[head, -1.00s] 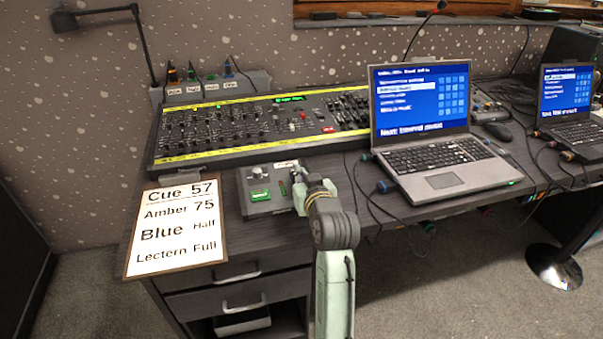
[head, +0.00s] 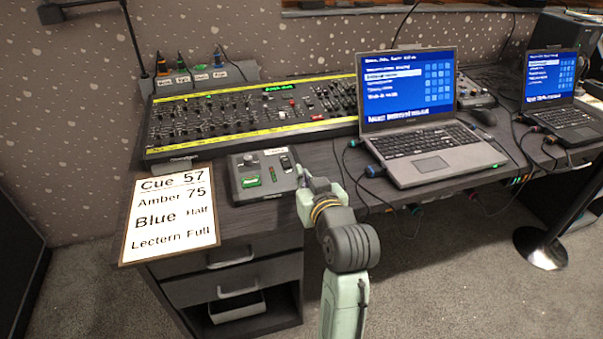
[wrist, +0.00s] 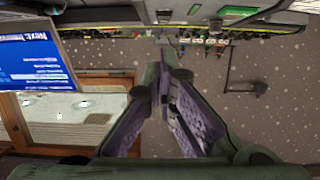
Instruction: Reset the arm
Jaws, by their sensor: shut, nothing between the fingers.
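My gripper (head: 305,180) is at the front edge of the desk in the head view, just right of a small grey control box (head: 262,196). The box carries a green button, a small green strip and a dark switch. In the wrist view my gripper (wrist: 163,68) shows its two purple-padded fingers brought together at the tips, with nothing between them. In the head view the fingertips are small and partly hidden by my wrist; I cannot tell whether they touch the box.
A lighting fader desk (head: 250,118) lies behind the box. An open laptop (head: 410,105) with cables stands to the right. Drawers (head: 230,272) lie below.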

